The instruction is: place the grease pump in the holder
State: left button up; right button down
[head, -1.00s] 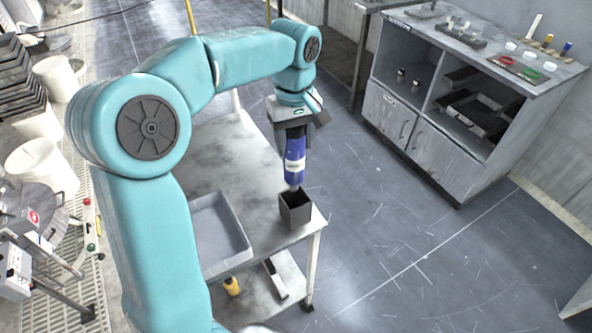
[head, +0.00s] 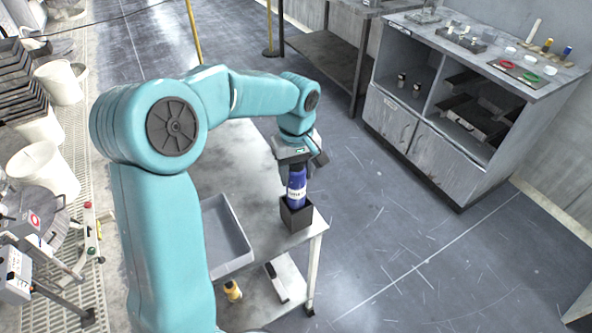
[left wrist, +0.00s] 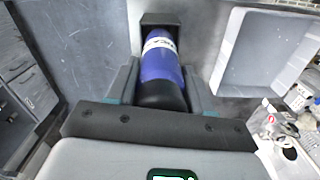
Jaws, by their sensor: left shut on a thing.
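The grease pump (head: 297,190) is a blue cylinder with a white label band and a dark end. My left gripper (head: 296,165) is shut on its upper part and holds it upright. The holder (head: 297,218) is a dark square open-topped box near the table's front right corner. The pump's lower end is inside the holder's opening and hidden by its walls; I cannot tell if it touches the bottom. In the left wrist view the pump (left wrist: 160,65) lies between the fingers (left wrist: 162,90), its far end at the holder (left wrist: 160,19). My right gripper is not seen.
A grey tray (head: 243,262) lies on the table (head: 245,160) left of the holder. A yellow bottle (head: 233,291) is on the shelf below. A cabinet (head: 440,150) with small items on top stands at right, with clear floor between.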

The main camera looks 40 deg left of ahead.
pick_arm(q)
jog(key=shift+f+b, duration=0.3)
jog(key=shift+f, duration=0.1)
jog(key=o, duration=1.4)
jog(key=shift+r, duration=0.15)
notch_tip(320, 180, up, 13)
jog(key=shift+p, duration=0.7)
jog(key=shift+s, duration=0.1)
